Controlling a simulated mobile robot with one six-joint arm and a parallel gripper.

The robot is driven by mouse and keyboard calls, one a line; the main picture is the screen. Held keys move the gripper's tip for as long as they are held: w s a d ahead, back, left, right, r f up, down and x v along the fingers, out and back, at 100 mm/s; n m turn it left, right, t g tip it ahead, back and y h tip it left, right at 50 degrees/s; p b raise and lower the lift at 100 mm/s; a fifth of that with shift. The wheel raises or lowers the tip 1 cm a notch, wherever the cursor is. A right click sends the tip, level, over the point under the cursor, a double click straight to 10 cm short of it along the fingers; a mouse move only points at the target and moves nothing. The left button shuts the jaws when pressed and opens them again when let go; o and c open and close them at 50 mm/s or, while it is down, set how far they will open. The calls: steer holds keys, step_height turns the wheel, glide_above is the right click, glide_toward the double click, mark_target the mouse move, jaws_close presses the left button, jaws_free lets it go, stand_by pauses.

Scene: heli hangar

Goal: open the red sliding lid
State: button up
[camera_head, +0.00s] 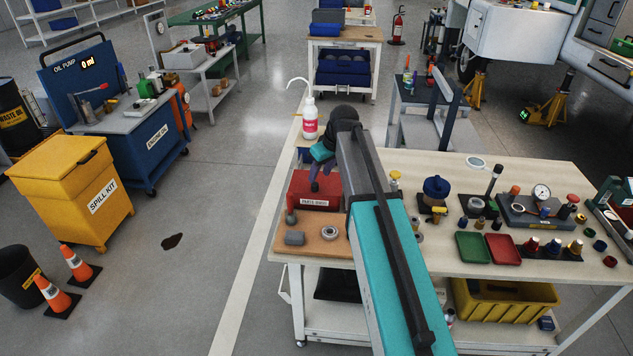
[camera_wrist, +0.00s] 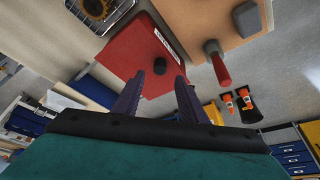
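The red box labelled "PARTS WASH" (camera_head: 318,203) stands on the left end of the workbench, with its red sliding lid (camera_head: 303,183) on top. In the wrist view the red lid (camera_wrist: 125,55) fills the upper middle, with a dark knob (camera_wrist: 160,66) standing on it. My gripper (camera_head: 319,184) is over the lid, partly hidden by my arm in the head view. In the wrist view my gripper (camera_wrist: 159,78) has its two purple fingers apart, with the knob showing between the tips. I cannot tell whether a finger touches the knob. The lid looks closed.
A white bottle (camera_head: 310,120) stands behind the box. A grey block (camera_head: 294,238), a bearing ring (camera_head: 329,233) and a red-handled tool (camera_wrist: 217,63) lie near it. Red and green trays (camera_head: 503,250) and several parts crowd the bench's right side.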

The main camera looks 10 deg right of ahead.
mark_target(316, 184)
steer(key=shift+p+x, duration=0.45)
steer(key=shift+x, duration=2.65)
jaws_close()
